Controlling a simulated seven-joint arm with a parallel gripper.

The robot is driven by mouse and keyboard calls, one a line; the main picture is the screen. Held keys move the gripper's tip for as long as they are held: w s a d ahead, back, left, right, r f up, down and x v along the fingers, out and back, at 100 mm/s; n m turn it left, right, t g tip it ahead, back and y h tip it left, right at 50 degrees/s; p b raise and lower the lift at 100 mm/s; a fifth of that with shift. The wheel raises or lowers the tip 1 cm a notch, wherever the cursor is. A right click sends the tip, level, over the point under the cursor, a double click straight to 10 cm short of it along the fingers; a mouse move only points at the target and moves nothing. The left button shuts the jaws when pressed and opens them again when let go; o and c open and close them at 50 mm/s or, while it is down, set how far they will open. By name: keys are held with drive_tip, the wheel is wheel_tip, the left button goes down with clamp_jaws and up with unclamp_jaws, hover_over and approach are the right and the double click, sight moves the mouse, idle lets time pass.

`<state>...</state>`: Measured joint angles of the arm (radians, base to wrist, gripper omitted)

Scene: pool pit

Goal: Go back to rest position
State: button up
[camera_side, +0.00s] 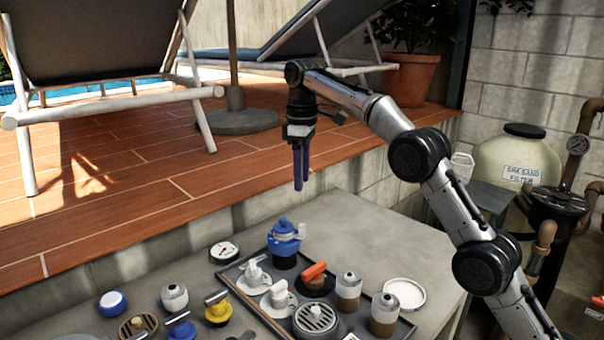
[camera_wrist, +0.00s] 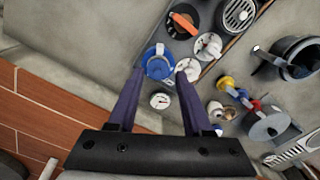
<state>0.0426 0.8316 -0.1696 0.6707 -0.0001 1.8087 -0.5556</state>
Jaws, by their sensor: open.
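My gripper (camera_side: 301,166) hangs above the back part of the grey work table (camera_side: 390,225), pointing down, with its fingers clear of everything. In the wrist view my gripper (camera_wrist: 161,95) has its two purple fingers spread apart with nothing held between them. Below and ahead of the fingers, a blue valve-like part (camera_wrist: 157,64) stands at the tray's corner. It also shows in the side view (camera_side: 284,238), below the gripper. A round white gauge (camera_wrist: 160,100) lies on the table just outside the tray.
The dark tray (camera_side: 405,331) holds white valves, an orange-handled part (camera_side: 314,272), jars and a round grate (camera_side: 316,318). Several loose fittings lie left of it, including a yellow one (camera_side: 217,310). The raised wooden deck (camera_side: 130,170) borders the table; the table's back right is clear.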

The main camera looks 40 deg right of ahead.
drive_tip(key=shift+r, duration=0.1)
idle(0.4)
drive_tip(key=s+r+t, duration=0.2)
drive_tip(key=s+r, duration=0.5)
drive_tip(key=r, duration=0.4)
drive_tip(key=s+a+r+t, duration=0.1)
drive_tip(key=s+r, duration=0.1)
drive_tip(key=s, duration=0.5)
drive_tip(key=s+a+r, duration=0.1)
drive_tip(key=s+r, duration=0.1)
drive_tip(key=s, duration=0.5)
drive_tip(key=s+f+m+t, duration=0.1)
drive_tip(key=s+f, duration=0.3)
drive_tip(key=s, duration=0.3)
drive_tip(key=s+f+m+t, duration=0.1)
drive_tip(key=s+f+m, duration=0.1)
drive_tip(key=s+f, duration=0.35)
drive_tip(key=s+f+m, duration=0.2)
drive_tip(key=s+f, duration=0.3)
drive_tip(key=f, duration=0.6)
drive_tip(key=shift+a+f+m+t, duration=0.2)
drive_tip(key=shift+m+t, duration=0.1)
drive_tip(key=shift+m, duration=0.1)
